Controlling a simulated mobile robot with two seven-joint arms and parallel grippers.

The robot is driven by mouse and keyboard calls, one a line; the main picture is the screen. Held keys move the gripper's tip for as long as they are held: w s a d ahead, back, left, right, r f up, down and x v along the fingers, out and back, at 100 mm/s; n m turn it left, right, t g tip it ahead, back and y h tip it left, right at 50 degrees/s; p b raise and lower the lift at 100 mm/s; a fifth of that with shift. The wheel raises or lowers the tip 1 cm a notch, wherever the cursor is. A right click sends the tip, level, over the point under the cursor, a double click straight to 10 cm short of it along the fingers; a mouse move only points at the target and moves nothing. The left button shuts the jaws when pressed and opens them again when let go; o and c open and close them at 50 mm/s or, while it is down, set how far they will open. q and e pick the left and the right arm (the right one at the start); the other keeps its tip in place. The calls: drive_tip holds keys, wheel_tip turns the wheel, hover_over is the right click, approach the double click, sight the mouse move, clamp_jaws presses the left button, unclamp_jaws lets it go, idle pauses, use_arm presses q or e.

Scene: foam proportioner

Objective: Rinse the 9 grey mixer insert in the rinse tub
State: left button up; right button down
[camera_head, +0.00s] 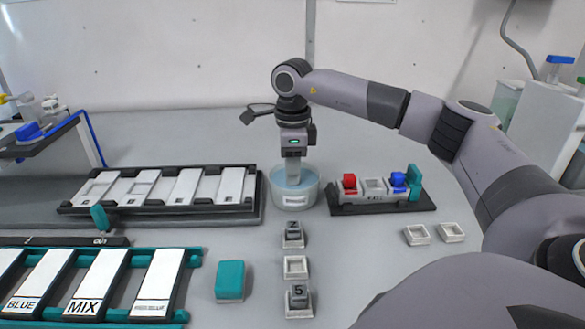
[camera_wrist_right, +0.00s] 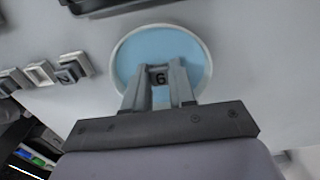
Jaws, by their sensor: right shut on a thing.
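My right gripper (camera_head: 293,178) points down into the round white rinse tub (camera_head: 295,201), which holds blue liquid. In the right wrist view its two fingers (camera_wrist_right: 160,80) are shut on a small grey insert (camera_wrist_right: 160,76) over the blue liquid (camera_wrist_right: 135,55). The insert's mark looks like a 6 in that view, which could be a 9 seen upside down. The fingers hide most of the insert, and I cannot tell how deep it sits in the liquid. In the head view the insert is not clearly visible. My left gripper is not in view.
In front of the tub stand a numbered grey insert (camera_head: 293,234), an empty white holder (camera_head: 295,266) and an insert marked 5 (camera_head: 299,299). A rack (camera_head: 385,207) with red and blue pieces is to the right. A teal block (camera_head: 230,280) lies front left.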

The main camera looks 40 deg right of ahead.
drive_tip(key=shift+r, duration=0.15)
wheel_tip(320, 180, up, 9)
drive_tip(key=p, duration=0.7)
drive_tip(key=shift+p, duration=0.4)
